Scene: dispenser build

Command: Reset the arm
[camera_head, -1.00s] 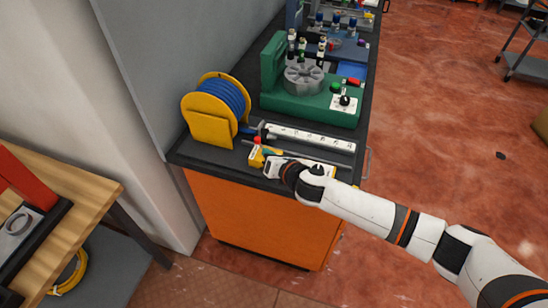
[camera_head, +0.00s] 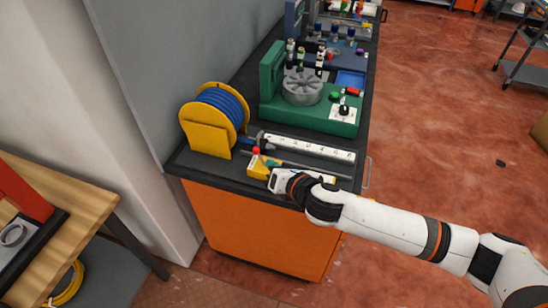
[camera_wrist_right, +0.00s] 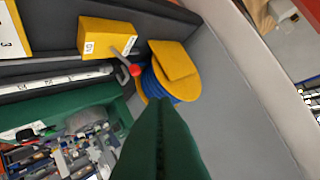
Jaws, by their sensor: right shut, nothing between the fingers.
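My right gripper (camera_head: 275,181) is at the front edge of the dark workbench top (camera_head: 182,160), beside a small yellow block with a red knob (camera_head: 259,168). In the right wrist view its dark green fingers (camera_wrist_right: 162,108) are pressed together with nothing between them. The yellow block (camera_wrist_right: 105,38) and red knob (camera_wrist_right: 135,70) show beyond the fingertips, apart from them. The white and black arm reaches in from the lower right. My left gripper is not in view.
A yellow spool of blue hose (camera_head: 215,118) stands left of the gripper. A white marked strip (camera_head: 310,148) and a green machine with a grey notched wheel (camera_head: 302,87) are behind. A wooden table (camera_head: 75,200) is at left. Open floor lies right.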

